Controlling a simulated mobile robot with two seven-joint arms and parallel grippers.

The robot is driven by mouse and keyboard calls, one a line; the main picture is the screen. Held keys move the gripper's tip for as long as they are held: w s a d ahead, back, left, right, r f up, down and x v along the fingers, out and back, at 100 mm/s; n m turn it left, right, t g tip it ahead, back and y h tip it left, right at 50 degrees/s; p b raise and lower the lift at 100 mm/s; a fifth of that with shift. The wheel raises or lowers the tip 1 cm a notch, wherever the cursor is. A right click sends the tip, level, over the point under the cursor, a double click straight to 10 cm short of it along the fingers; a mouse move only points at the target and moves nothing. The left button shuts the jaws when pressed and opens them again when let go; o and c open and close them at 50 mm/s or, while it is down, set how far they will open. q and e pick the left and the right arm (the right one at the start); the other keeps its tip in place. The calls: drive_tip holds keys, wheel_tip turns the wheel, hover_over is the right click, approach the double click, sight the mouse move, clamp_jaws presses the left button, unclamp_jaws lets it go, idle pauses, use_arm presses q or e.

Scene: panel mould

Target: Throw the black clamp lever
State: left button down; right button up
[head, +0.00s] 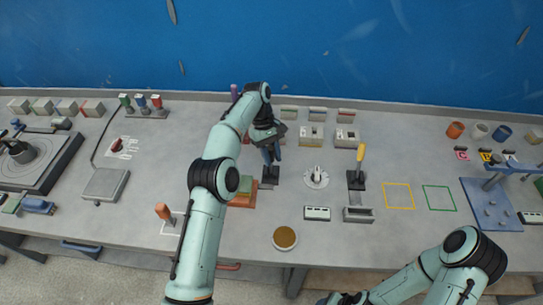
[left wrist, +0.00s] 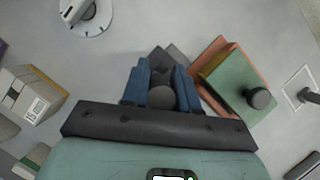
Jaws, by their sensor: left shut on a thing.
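The black clamp lever's dark base (head: 268,176) stands on the bench, left of the white dial. My left gripper (head: 271,154) reaches down over it from above, and its blue fingers hide most of the lever. In the left wrist view the left gripper (left wrist: 160,88) is shut on the black lever's round knob (left wrist: 161,97), one finger on each side. The lever's tilt is hard to tell. Of my right gripper, only a dark part (head: 345,298) shows at the bottom edge of the head view; its fingers cannot be made out.
A white dial (head: 316,177) and a yellow-handled lever (head: 361,155) stand to the right. Stacked green and orange plates (head: 243,194) with a black knob (left wrist: 258,97) lie close beside the clamp. Grey blocks (head: 312,136) stand behind. A round amber dish (head: 285,238) is near the front edge.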

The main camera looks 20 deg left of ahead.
use_arm(q)
drive_tip(key=shift+d, duration=0.1)
drive_tip(key=c, duration=0.9)
unclamp_jaws()
drive_tip(key=shift+s, duration=0.1)
drive_tip(key=shift+s+t, duration=0.1)
drive_tip(key=shift+t, duration=0.2)
